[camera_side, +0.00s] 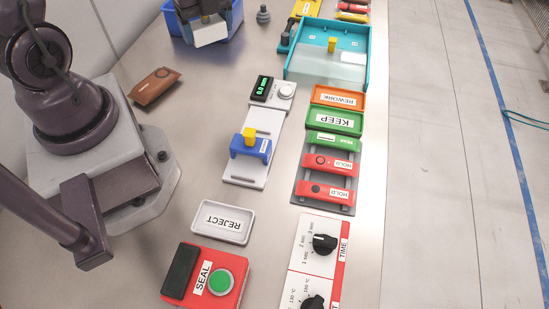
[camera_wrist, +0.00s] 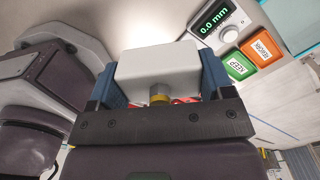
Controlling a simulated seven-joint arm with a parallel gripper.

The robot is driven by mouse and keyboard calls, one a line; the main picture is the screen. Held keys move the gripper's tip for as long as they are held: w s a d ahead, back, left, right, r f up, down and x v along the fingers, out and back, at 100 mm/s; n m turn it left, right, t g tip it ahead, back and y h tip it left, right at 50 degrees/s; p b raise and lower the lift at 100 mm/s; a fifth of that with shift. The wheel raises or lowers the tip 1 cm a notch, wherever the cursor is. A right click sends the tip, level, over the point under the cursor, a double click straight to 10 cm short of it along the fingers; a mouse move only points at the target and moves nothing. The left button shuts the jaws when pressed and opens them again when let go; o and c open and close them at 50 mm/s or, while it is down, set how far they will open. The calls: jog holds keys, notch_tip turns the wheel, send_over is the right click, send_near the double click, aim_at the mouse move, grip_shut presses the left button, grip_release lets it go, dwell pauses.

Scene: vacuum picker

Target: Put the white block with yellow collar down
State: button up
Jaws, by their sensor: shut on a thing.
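The white block with yellow collar (camera_wrist: 158,67) is between the two blue-grey fingers of my gripper (camera_wrist: 158,85) in the wrist view. Its yellow collar and grey stem point toward the gripper's palm. In the side view the white block (camera_side: 210,34) shows at the top left, held by my gripper (camera_side: 207,22) in front of a blue bin (camera_side: 171,22). I cannot tell whether the block touches anything below it. My gripper hides part of the bin.
A gauge reading 0.0 mm (camera_side: 262,88) stands at centre, with a blue block with yellow top (camera_side: 238,149) on its white plate. A teal tray (camera_side: 291,64), an orange REWORK tray (camera_side: 316,96), a green KEEP tray (camera_side: 313,119) and a white REJECT tray (camera_side: 203,229) surround it. A brown pouch (camera_side: 153,86) lies left.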

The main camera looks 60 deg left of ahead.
jog(key=shift+r, duration=0.7)
jog(key=w+d+m, duration=0.2)
jog(key=d+m, duration=0.3)
jog(key=d, duration=0.1)
jog(key=m, duration=2.2)
send_over(276, 225)
notch_tip(276, 225, down, 14)
jog(key=shift+f, duration=2)
jog(key=shift+f, duration=0.1)
